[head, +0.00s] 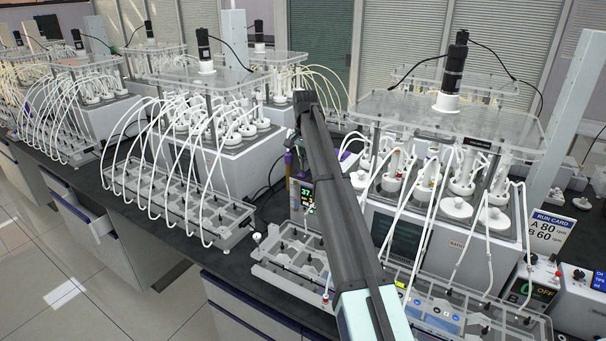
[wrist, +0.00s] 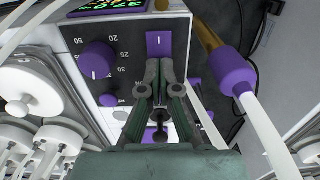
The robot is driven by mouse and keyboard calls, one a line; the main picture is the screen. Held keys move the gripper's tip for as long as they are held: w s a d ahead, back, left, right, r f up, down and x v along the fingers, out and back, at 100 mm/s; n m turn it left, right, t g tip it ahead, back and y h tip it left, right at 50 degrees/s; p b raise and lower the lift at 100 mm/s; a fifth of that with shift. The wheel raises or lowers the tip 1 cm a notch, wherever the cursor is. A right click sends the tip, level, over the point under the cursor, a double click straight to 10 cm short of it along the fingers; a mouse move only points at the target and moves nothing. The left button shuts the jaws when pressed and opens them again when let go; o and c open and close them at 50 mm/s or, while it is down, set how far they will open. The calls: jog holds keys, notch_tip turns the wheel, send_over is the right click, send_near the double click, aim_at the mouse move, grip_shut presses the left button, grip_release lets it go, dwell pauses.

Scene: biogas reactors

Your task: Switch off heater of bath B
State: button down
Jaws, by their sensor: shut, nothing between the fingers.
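In the wrist view, a dark heater control panel (wrist: 125,50) carries a purple rocker switch (wrist: 159,44) with a white line mark and a purple dial (wrist: 97,58) with a number scale. My gripper (wrist: 160,64) is shut and empty, its fingertips at the lower edge of the switch; I cannot tell whether they touch it. Part of a lit green display (wrist: 110,6) shows at the top. In the head view, the control unit (head: 304,196) with a lit display reading 37 stands left of the bath (head: 400,232), whose label is partly hidden by tubes.
A purple-capped probe (wrist: 235,74) with a white lead is close right of my gripper. Tubed racks (head: 185,205) stand along the bench front. A run card (head: 551,232) reads A 80, B 60. Another controller (head: 536,292) at far right shows OFF.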

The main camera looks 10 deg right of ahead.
jog(key=shift+f, duration=0.45)
dwell(0.4)
jog(key=shift+r+p, duration=1.75)
jog(key=shift+r, duration=1.75)
